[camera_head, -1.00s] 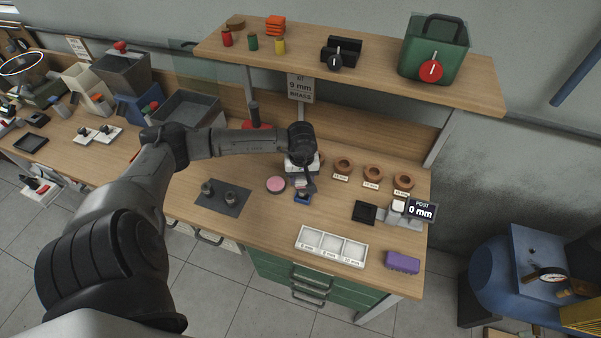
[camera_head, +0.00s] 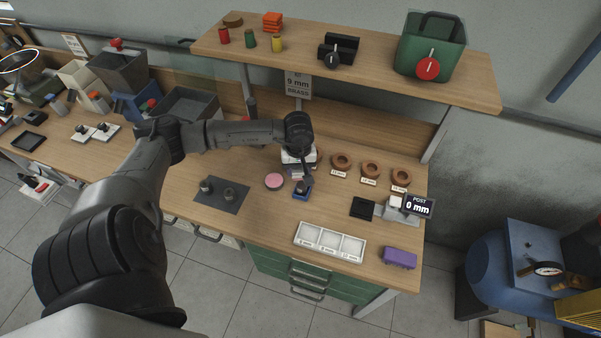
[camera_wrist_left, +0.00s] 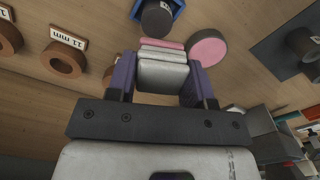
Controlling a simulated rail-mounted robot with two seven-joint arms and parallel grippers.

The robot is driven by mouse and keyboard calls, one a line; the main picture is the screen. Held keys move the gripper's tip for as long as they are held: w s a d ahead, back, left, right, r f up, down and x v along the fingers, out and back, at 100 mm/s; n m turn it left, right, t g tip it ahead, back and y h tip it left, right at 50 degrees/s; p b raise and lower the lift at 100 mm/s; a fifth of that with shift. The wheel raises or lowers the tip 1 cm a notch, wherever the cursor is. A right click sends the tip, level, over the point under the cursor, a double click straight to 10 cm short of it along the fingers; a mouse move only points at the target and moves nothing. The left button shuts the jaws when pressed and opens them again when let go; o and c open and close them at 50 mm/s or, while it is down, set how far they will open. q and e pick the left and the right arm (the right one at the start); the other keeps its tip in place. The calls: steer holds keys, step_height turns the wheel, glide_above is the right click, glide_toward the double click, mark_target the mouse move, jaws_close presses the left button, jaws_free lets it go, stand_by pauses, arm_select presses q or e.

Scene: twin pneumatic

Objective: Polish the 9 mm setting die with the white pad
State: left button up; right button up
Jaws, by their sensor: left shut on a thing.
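My left gripper (camera_wrist_left: 160,80) is shut on a white pad block with thin white and pink layers (camera_wrist_left: 162,55). In the head view the gripper (camera_head: 303,174) is just behind a small blue holder (camera_head: 301,194). A dark round die stands in the holder; in the wrist view this die (camera_wrist_left: 157,18) lies just beyond the pad's pink edge. I cannot tell whether pad and die touch. A round pink pad (camera_head: 274,181) lies left of the holder. Two dark dies (camera_head: 205,186) (camera_head: 229,194) stand on a dark grey mat (camera_head: 213,202). A sign (camera_head: 297,85) reads 9 mm brass. My right gripper is not in view.
Labelled brown rings (camera_head: 370,170) stand along the back right of the bench. A white three-part tray (camera_head: 330,241), a purple block (camera_head: 399,258), a black square pad (camera_head: 363,208) and a display reading 0 mm (camera_head: 418,205) are at the right. A shelf (camera_head: 370,72) overhangs the back.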

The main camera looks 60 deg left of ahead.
arm_select(q)
step_height(320, 180, up, 3)
steer(key=shift+d+f+p, duration=0.1)
steer(key=shift+f+p, duration=0.1)
steer(key=shift+p, duration=0.35)
steer(key=shift+r+p, duration=0.8)
steer(key=shift+r, duration=0.95)
